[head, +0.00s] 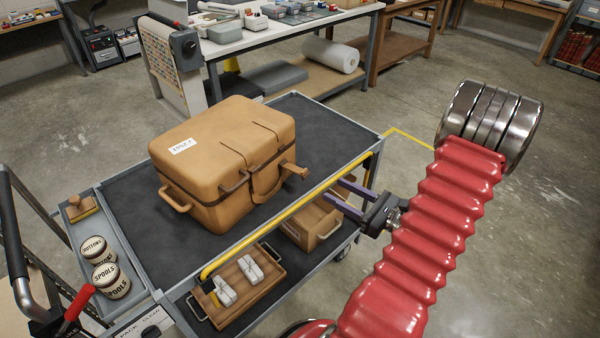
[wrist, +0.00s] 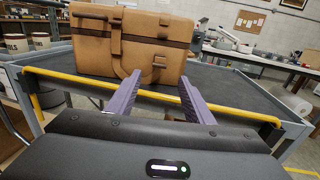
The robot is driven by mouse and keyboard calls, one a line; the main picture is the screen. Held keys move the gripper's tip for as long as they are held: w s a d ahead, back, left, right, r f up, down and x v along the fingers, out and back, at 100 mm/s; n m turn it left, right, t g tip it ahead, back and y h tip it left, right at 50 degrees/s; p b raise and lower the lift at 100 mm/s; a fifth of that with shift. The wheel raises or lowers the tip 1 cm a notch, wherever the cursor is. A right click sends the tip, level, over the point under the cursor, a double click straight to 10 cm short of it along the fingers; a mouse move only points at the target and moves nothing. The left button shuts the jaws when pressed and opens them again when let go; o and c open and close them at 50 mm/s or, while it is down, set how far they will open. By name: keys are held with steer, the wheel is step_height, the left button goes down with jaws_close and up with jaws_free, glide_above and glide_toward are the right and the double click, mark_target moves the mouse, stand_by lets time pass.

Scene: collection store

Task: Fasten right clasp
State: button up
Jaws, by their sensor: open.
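A tan case (head: 215,165) with a white label stands on the upper deck of a cart. In the wrist view the case (wrist: 90,45) shows its strapped face, with a left strap (wrist: 115,42) lying flat against it and a curved handle beside that. The right clasp (head: 295,171) sticks outward from the face; its end also shows in the wrist view (wrist: 159,62). My gripper (head: 333,189) is open and empty, to the right of the case and apart from the clasp. Its two purple fingers (wrist: 160,90) point toward the case, with the clasp beyond their tips.
A yellow rail (head: 290,214) runs along the cart's near edge, between my wrist and the case. Two tins (head: 110,280) stand in a side tray at left. A wooden tray (head: 242,288) with white items lies on the lower shelf. Dark deck right of the case is bare.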

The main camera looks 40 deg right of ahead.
mark_target(307, 176)
steer(key=shift+w+a, duration=0.45)
steer(key=shift+w, duration=1.8)
steer(key=shift+w+a, duration=0.4)
steer(key=shift+w, duration=1.9)
steer(key=shift+w+a, duration=0.45)
steer(key=shift+w, duration=1.8)
jaws_close()
steer(key=shift+a, duration=0.1)
